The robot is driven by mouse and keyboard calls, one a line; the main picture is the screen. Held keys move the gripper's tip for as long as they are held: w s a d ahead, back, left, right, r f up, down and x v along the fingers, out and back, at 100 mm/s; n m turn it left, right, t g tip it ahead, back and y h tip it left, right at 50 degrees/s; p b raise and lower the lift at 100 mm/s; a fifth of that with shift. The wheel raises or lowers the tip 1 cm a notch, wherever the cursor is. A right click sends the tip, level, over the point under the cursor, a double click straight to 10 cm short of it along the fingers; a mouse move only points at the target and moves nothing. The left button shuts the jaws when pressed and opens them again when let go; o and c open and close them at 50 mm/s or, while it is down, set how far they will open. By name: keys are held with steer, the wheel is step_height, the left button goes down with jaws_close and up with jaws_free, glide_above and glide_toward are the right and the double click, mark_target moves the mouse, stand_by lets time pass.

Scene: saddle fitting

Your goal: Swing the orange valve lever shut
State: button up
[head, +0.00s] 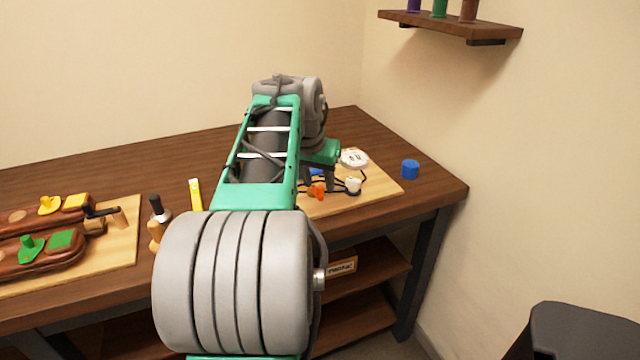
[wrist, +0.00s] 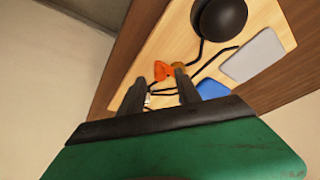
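The orange valve lever (head: 316,191) sits near the front edge of a pale wooden board (head: 386,190) on the right part of the bench. In the wrist view the orange lever (wrist: 161,70) shows just past the fingertips, roughly between them. My gripper (wrist: 160,80) is open, its two dark fingers apart with nothing clearly held. I cannot tell whether a finger touches the lever.
A blue cylinder (head: 410,169) stands right of the board. A shelf (head: 450,24) hangs above right.

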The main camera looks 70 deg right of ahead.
steer(key=p+v, duration=0.1)
steer(key=v, duration=0.4)
steer(key=shift+a+r, duration=0.1)
steer(key=shift+r, duration=0.1)
